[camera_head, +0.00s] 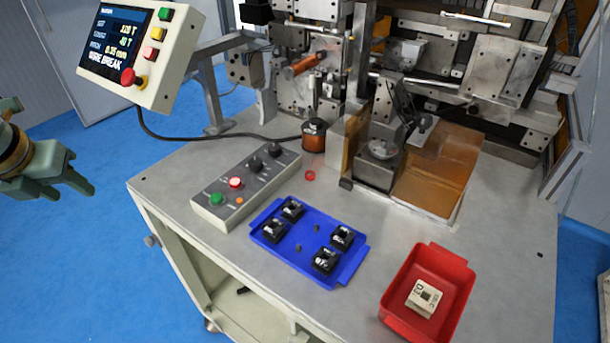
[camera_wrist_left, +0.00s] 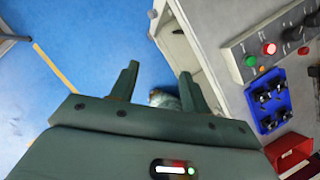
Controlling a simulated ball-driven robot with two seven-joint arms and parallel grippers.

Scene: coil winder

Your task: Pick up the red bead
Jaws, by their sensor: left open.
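The red bead (camera_head: 310,176) is a small red ring-like piece lying on the grey table, between the button box and the machine, in front of the copper spool. My left gripper (camera_head: 86,190) is at the left edge of the head view, over the blue floor and off the table, well left of the bead. It is open and empty; its two fingers stand apart in the left wrist view (camera_wrist_left: 158,85). My right gripper is not in view.
A grey button box (camera_head: 245,187), a blue tray (camera_head: 276,261) with black parts and a red bin (camera_head: 388,310) with a pale block are on the table (camera_head: 165,170). A copper spool (camera_head: 314,136) stands behind the bead. A control panel (camera_head: 140,50) overhangs at left.

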